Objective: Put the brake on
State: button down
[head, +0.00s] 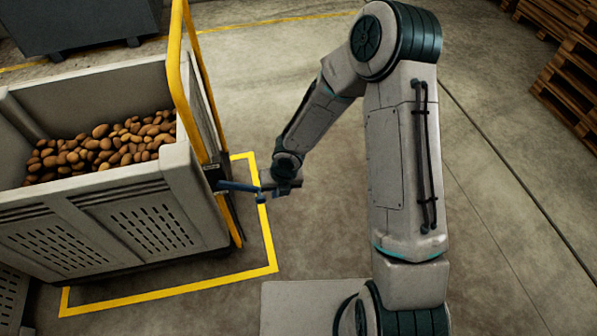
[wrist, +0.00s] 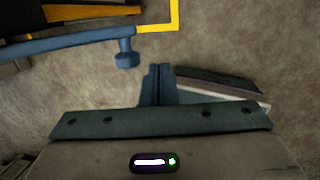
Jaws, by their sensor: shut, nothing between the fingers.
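A blue brake lever (head: 236,186) sticks out from the yellow frame end of a grey potato cart (head: 188,190), roughly level, toward my gripper (head: 268,187). In the wrist view the lever (wrist: 70,41) runs across the upper left and ends in a short blue knob (wrist: 126,56) that hangs down. My gripper's fingers (wrist: 158,70) are shut and empty. In the wrist view they sit below and right of the knob, with a small gap in the picture. Whether they touch it in depth I cannot tell.
The cart is full of potatoes (head: 105,147) and has a tall yellow frame (head: 181,65). A yellow floor line (head: 268,240) runs around it. Wooden pallets (head: 570,85) stand at right and a dark grey bin (head: 80,28) at top left. The floor between is clear.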

jog(key=d+r+p, duration=0.4)
jog(key=d+r, duration=0.4)
jog(key=shift+p, duration=0.4)
jog(key=shift+w, duration=0.1)
jog(key=s+d+r+m+t+h, duration=0.1)
jog(key=d+r+m+h, duration=0.1)
jog(key=d+r+m, duration=0.55)
jog(key=s+d+r+m+h, duration=0.2)
jog(key=d+r+m+h, duration=0.15)
jog(key=r+m, duration=0.55)
jog(key=s+r+m+y+p, duration=0.1)
jog(key=s+r+m+y, duration=0.2)
jog(key=s+r+m, duration=0.9)
jog(key=r+m, duration=0.1)
jog(key=m, duration=0.9)
jog(key=shift+s+d+t+p, duration=0.2)
jog(key=shift+d+t+p, duration=0.2)
jog(key=shift+d, duration=0.1)
